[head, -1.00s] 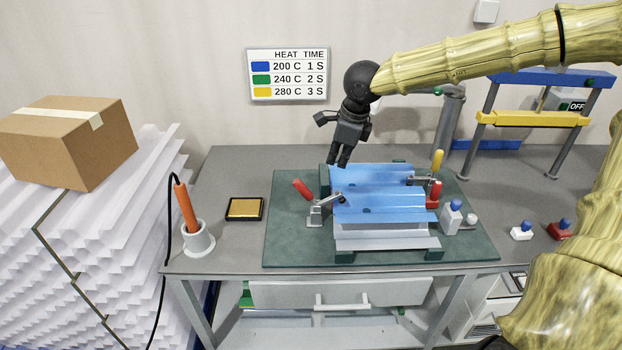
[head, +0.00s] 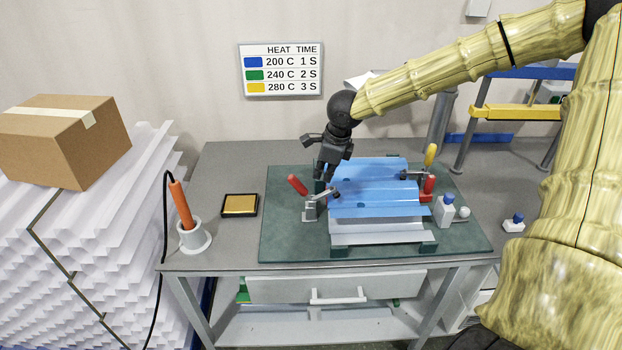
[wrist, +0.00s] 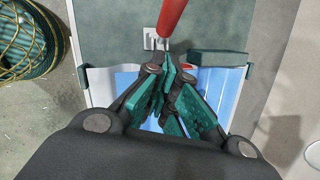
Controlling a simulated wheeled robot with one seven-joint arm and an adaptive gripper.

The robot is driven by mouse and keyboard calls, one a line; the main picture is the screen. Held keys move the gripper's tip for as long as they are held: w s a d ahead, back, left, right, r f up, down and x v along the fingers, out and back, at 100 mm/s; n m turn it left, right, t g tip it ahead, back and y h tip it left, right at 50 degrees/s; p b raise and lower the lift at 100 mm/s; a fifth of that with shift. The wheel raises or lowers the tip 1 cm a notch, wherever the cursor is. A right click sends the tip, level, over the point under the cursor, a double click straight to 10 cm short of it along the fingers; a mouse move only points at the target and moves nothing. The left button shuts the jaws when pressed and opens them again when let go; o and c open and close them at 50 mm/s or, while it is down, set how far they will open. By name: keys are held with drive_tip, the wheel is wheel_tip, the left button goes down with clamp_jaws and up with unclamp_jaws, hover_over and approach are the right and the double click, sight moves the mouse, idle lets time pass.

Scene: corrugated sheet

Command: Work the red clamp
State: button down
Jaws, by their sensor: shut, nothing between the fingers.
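The red clamp's handle (head: 297,184) leans up and left beside the left end of the blue corrugated sheet (head: 375,176). Its metal base (head: 310,211) stands on the green mat (head: 285,245), and its arm reaches toward the sheet's edge. My gripper (head: 323,178) is shut and empty, pointing down just right of the red handle, over the sheet's left end. In the wrist view the red handle (wrist: 172,17) is at the top, beyond my shut fingertips (wrist: 166,72); I see a gap between them. My fingers hide part of the sheet in that view.
An orange-handled tool (head: 182,205) in a holder and a gold pad (head: 240,206) are left of the mat.

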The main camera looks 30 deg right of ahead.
sight(307, 190)
drive_tip(key=shift+w+a+f+p, duration=0.2)
drive_tip(key=shift+w+a+f, duration=0.35)
drive_tip(key=shift+w+f, duration=0.25)
drive_tip(key=shift+w+a+f+p, duration=0.2)
drive_tip(key=shift+w+a+f, duration=0.45)
drive_tip(key=shift+f, duration=0.25)
drive_tip(key=shift+w+d, duration=0.1)
